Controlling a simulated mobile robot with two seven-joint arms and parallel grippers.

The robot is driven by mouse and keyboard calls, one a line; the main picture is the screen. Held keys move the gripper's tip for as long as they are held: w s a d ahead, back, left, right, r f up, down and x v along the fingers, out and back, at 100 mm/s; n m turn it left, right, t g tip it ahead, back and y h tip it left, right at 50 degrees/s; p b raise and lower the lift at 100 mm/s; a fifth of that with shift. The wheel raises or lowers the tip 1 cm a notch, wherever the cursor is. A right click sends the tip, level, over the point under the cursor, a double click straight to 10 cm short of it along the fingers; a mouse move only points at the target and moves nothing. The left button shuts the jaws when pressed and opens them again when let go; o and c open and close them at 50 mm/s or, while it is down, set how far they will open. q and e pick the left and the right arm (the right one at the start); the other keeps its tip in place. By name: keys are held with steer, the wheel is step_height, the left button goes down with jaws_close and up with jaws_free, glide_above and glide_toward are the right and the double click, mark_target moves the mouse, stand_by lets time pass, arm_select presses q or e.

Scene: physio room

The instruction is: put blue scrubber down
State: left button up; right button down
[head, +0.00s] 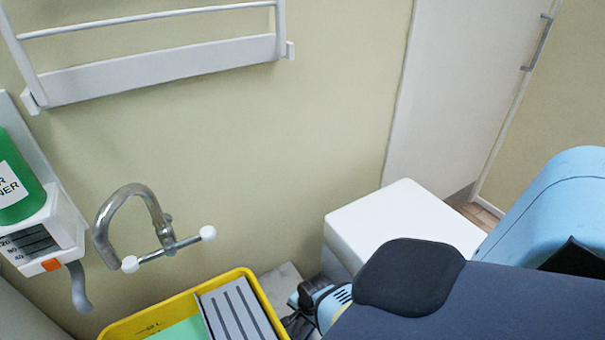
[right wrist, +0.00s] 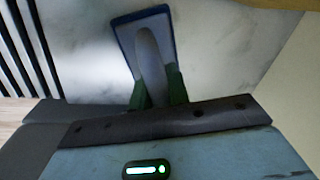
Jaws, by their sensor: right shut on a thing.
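The blue scrubber (right wrist: 126,38), a dark-edged blue pad with a grey handle, shows in the right wrist view. My right gripper (right wrist: 158,90) is shut on its handle with green fingertips on both sides. The pad is over a pale marbled surface (right wrist: 225,50); I cannot tell whether it touches. In the head view my right gripper (head: 300,318) is low in the middle, right of the yellow tray (head: 248,275), mostly hidden by my arm. The scrubber cannot be made out there. My left gripper is out of view.
The yellow tray holds a grey slotted insert (head: 236,308) and a green part (head: 183,330). A curved metal tap (head: 130,190) and a dispenser with a green bottle (head: 18,180) are at left. A white box-like unit (head: 400,215) stands behind my arm.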

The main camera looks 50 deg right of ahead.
mark_target(310, 327)
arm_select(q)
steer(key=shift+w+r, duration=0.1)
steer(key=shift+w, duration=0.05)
arm_select(e)
steer(key=shift+r, duration=0.1)
steer(key=c, duration=1.3)
jaws_free()
steer(key=shift+c, duration=0.2)
